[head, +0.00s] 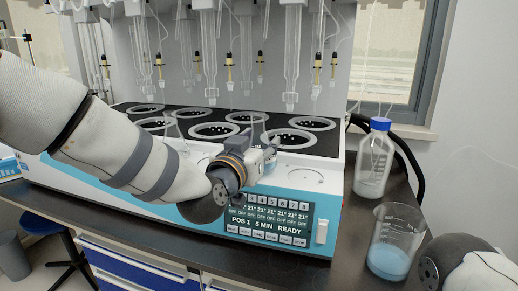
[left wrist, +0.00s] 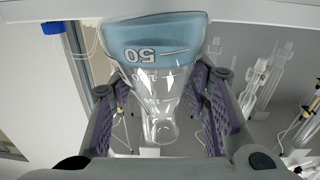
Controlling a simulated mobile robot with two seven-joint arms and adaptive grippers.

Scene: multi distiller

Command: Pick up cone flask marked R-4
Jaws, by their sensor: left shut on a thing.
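My left gripper (head: 268,158) reaches over the front of the distiller and is shut on a clear cone flask (left wrist: 158,80) holding blue liquid. In the left wrist view the two purple finger pads of my left gripper (left wrist: 160,105) stand on either side of the flask's sloping body. The flask looks upside down there, with a "50" mark on it; no R-4 label can be read. In the head view the flask (head: 272,170) is mostly hidden behind the gripper. My right gripper is out of view.
The white and blue distiller (head: 325,195) has several ringed heating wells and hanging glass tubes above. Another clear flask (head: 173,128) stands at its left. A blue-capped bottle (head: 375,160) and a beaker of blue liquid (head: 390,250) stand on the dark bench at right.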

